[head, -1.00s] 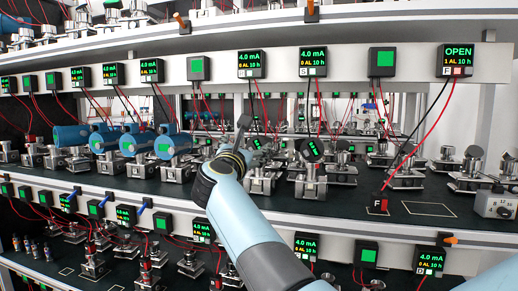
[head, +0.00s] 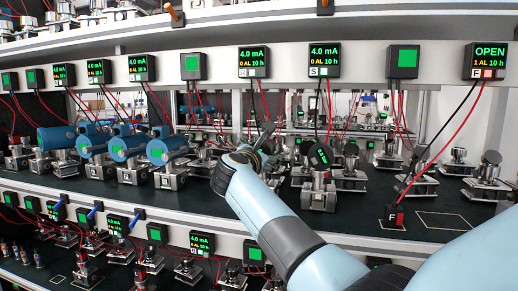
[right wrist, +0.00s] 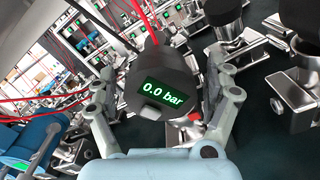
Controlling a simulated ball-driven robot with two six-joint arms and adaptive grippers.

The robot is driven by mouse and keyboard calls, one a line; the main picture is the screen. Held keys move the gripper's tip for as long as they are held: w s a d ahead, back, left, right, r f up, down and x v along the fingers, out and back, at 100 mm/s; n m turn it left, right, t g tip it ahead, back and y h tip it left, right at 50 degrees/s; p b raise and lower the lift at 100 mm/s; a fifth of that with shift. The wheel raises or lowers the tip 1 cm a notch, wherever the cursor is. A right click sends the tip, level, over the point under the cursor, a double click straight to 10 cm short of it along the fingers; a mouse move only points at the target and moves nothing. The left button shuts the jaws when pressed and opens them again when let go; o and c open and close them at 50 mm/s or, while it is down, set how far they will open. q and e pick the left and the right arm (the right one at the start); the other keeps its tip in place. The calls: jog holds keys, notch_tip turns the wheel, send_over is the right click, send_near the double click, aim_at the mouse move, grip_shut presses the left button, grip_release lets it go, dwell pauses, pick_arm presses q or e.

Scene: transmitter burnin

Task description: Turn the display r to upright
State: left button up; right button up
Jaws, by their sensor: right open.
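A round dark display head (right wrist: 165,85) fills the middle of the right wrist view. Its green "0.0 bar" readout is tilted, the text sloping down to the right. My right gripper (right wrist: 160,105) is open, with one finger on each side of the display head; I cannot tell whether either finger touches it. In the head view my right gripper (head: 264,138) reaches in below the box marked R (head: 253,62) and mostly hides the display head there. My left gripper is not in view.
A transmitter with a tilted display (head: 318,156) stands just right of my gripper. Blue cylindrical transmitters (head: 160,148) stand to its left. Red and black wires hang from the boxes above. Bare shelf (head: 355,215) shows at the front right.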

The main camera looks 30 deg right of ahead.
jog(key=shift+s, duration=0.1)
jog(key=shift+c, duration=0.7)
jog(key=c, duration=1)
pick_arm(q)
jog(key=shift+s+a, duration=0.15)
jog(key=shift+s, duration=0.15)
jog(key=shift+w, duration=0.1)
